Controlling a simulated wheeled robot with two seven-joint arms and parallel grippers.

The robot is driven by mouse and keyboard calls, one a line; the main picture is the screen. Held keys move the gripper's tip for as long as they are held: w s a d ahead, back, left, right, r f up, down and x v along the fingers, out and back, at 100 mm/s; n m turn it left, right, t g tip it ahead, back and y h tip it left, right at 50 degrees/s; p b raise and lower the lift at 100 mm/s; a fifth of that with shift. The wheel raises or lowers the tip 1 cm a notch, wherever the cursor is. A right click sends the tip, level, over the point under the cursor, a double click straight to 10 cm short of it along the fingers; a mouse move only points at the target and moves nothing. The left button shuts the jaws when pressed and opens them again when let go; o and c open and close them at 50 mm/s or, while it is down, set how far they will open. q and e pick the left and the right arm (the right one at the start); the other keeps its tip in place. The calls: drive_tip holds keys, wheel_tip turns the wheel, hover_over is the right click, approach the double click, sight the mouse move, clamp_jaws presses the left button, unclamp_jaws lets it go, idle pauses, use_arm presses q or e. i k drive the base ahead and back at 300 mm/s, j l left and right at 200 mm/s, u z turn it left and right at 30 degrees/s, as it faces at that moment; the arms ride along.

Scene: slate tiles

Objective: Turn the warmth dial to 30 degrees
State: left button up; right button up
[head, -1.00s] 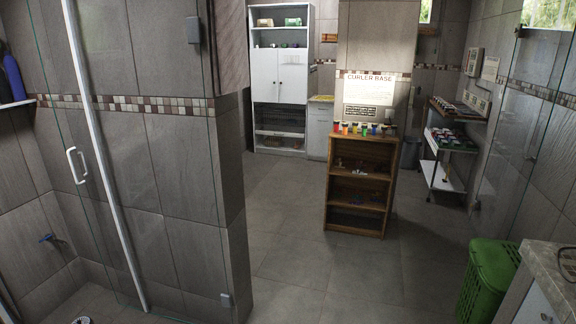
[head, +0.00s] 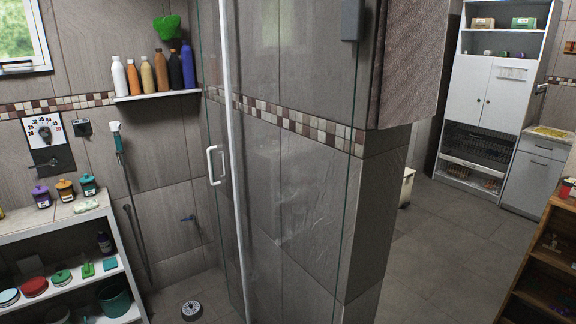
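A white panel (head: 42,129) printed with numbers around an arc, which looks like the warmth dial's scale, is on the tiled wall at the far left. A dark knob or pointer (head: 45,134) sits on its middle; its exact setting is too small to read. A dark plate with a lever-like handle (head: 52,163) is just below. Neither of my grippers is in view.
A white shelf unit (head: 70,222) with jars, tins and a teal pot stands below the panel. A glass door with a white handle (head: 216,165) and a tiled wall (head: 325,190) stand in the middle. A bottle shelf (head: 158,95) is above. Floor (head: 440,240) is clear at right.

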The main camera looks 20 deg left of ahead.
sight(44, 131)
drive_tip(key=i+j+u, duration=0.15)
drive_tip(key=i+u, duration=0.15)
drive_tip(key=u, duration=0.15)
drive_tip(key=i+u, duration=0.3)
drive_tip(key=u, duration=0.2)
drive_tip(key=i+u, duration=0.3)
drive_tip(key=u, duration=0.15)
drive_tip(key=i+l+u, duration=0.15)
drive_tip(key=i+u, duration=0.15)
drive_tip(key=u, duration=0.15)
